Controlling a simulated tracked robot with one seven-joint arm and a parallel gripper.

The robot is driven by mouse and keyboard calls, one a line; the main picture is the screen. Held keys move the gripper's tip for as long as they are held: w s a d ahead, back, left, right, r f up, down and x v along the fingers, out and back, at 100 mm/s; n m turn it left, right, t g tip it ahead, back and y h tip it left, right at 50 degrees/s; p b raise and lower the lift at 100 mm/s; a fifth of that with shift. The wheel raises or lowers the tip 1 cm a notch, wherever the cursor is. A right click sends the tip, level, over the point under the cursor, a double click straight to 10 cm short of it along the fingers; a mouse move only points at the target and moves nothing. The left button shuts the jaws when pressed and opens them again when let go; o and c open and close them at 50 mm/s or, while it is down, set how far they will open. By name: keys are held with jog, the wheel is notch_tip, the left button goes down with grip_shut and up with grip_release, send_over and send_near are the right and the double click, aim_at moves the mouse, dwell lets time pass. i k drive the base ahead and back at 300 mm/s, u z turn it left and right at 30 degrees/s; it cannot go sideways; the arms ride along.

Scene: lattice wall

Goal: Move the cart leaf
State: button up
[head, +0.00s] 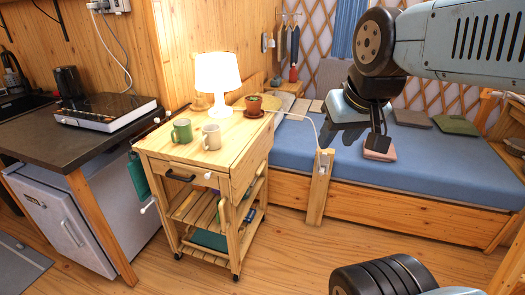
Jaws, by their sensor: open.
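The wooden cart (207,160) stands left of centre in the head view, with a drawer and slatted shelves below its top. A flat wooden panel (252,160) on its right side looks like the leaf, hanging down; its hinge is not clear. My gripper (378,145) is to the right of the cart, pointing down in front of the blue bed, apart from the cart. Its dark fingers are seen nearly edge-on; it is open and nothing shows between them.
A dark counter (80,135) is at left. The bed (440,165) and a wooden post (320,190) with a white cord are at right. Floor in front is clear.

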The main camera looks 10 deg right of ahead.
aim_at(251, 162)
jog(key=z, duration=0.1)
jog(key=k, duration=0.9)
jog(key=u, duration=0.2)
jog(key=i, duration=0.9)
jog(key=z, duration=0.1)
jog(key=k, duration=0.55)
jog(key=z, duration=0.45)
jog(key=i, duration=1)
jog(key=z, duration=0.1)
